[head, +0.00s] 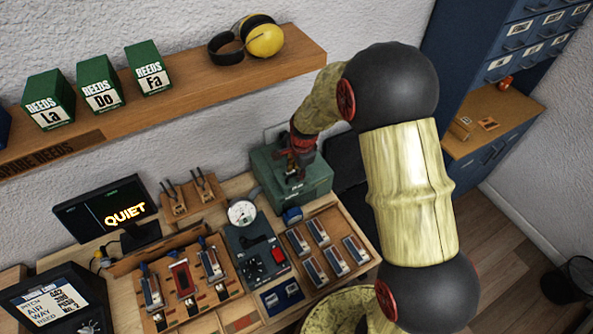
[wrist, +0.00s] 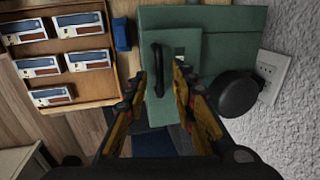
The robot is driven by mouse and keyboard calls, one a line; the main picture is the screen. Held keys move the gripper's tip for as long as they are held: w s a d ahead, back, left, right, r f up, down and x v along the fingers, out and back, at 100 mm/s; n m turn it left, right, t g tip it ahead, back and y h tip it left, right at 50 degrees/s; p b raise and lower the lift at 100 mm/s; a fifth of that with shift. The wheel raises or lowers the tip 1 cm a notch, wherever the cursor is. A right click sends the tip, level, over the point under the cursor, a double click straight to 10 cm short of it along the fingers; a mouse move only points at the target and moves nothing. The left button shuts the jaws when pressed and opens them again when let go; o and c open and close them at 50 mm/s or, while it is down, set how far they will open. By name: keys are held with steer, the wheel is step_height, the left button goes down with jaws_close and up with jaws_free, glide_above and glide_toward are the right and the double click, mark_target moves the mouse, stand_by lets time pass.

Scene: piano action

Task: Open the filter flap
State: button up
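A green box (head: 300,200), which seems to be the filter housing, stands at the back of the workbench in the head view. In the wrist view its green face (wrist: 210,18) carries a panel with a dark bar handle (wrist: 157,66), which I take as the flap. The flap looks closed, though its edges are partly hidden. My gripper (wrist: 160,72) is open, one finger on each side of the handle, with gaps visible. I cannot tell how far above the panel the fingertips are. In the head view my gripper (head: 303,150) is over the box.
A round black part (wrist: 237,94) sits beside the box near a wall socket (wrist: 270,72). A tray of reed blocks (head: 328,250), a dial gauge (head: 242,213) and a monitor (head: 108,216) are on the bench. A wooden shelf (head: 190,82) with green boxes runs above.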

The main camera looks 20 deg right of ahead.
steer(key=shift+c, duration=0.2)
jaws_close()
stand_by(0.7)
